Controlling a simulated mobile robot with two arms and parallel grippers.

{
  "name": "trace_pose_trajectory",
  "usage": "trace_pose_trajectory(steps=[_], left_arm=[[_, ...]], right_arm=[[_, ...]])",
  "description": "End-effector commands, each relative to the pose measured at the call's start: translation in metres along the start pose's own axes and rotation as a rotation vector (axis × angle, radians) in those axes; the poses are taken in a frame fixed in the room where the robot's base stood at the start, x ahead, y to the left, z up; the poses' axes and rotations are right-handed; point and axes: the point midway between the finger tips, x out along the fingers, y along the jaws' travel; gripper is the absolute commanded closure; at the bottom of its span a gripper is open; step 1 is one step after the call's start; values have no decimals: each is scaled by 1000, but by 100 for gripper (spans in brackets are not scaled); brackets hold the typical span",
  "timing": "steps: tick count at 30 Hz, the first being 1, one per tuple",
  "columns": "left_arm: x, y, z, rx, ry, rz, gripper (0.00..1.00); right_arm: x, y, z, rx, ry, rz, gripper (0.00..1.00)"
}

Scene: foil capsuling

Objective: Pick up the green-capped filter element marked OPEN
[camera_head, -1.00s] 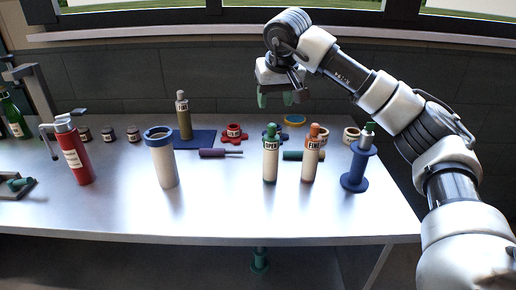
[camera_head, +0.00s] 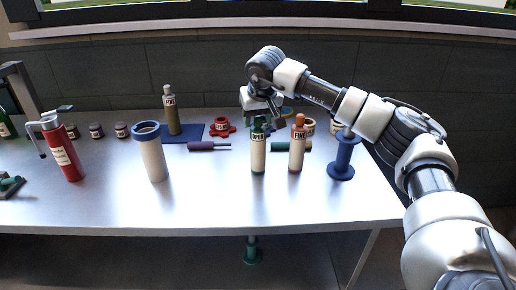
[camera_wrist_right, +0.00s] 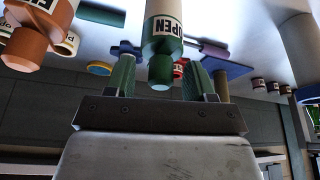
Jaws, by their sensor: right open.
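The filter element marked OPEN (camera_head: 258,158) stands upright on the bench, a pale cylinder with a green cap. In the wrist view, which looks inverted, its green cap (camera_wrist_right: 160,68) lies between the two green fingers of my right gripper (camera_wrist_right: 160,78), with a gap on each side. In the head view my right gripper (camera_head: 262,118) is open at the cap's height, its fingers partly hidden by the cap. The orange-capped FINE element (camera_head: 297,155) stands just to the right; it also shows in the wrist view (camera_wrist_right: 38,30). My left gripper is out of view.
A blue spool-shaped stand (camera_head: 342,158) is right of FINE. A blue-rimmed white cylinder (camera_head: 152,155) and a red canister (camera_head: 65,155) stand left. A purple-handled tool (camera_head: 203,146) lies behind. The front of the bench (camera_head: 230,205) is clear.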

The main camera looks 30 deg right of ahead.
Motion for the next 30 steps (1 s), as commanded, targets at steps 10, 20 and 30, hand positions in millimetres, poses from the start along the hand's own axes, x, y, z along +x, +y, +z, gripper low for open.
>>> trace_pose_trajectory(steps=[10, 20, 30], left_arm=[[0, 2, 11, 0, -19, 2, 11], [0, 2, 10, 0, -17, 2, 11], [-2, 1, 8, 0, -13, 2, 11]], right_arm=[[-1, 0, 0, 0, 0, -1, 84], [-1, 0, 0, 0, 1, -1, 100], [-35, -1, -15, 0, 5, -4, 100]])
